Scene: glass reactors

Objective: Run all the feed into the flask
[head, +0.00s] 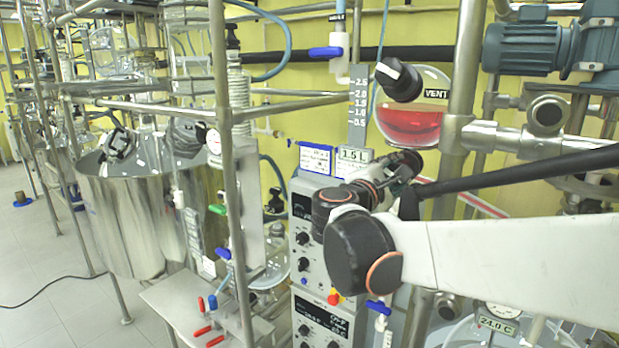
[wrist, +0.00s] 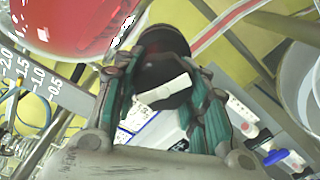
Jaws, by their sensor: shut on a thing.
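The feed vessel (head: 408,122) is a round glass bulb with red liquid in its lower part, behind a pipe at upper right. It also shows in the wrist view (wrist: 75,22) at upper left. Below it, my gripper (wrist: 165,95) is shut on a round black knob (wrist: 163,50) with a white bar across its face. The bar lies nearly crosswise, its right end slightly higher. In the head view my gripper (head: 402,172) is partly hidden by my wrist.
A black vent knob (head: 398,80) with a white mark sits on the feed vessel. A grey scale (head: 358,105) and a 1.5 L label (head: 354,155) stand to its left. Control boxes (head: 318,240) are below, steel pipes (head: 462,90) close by. A steel tank (head: 135,215) stands left.

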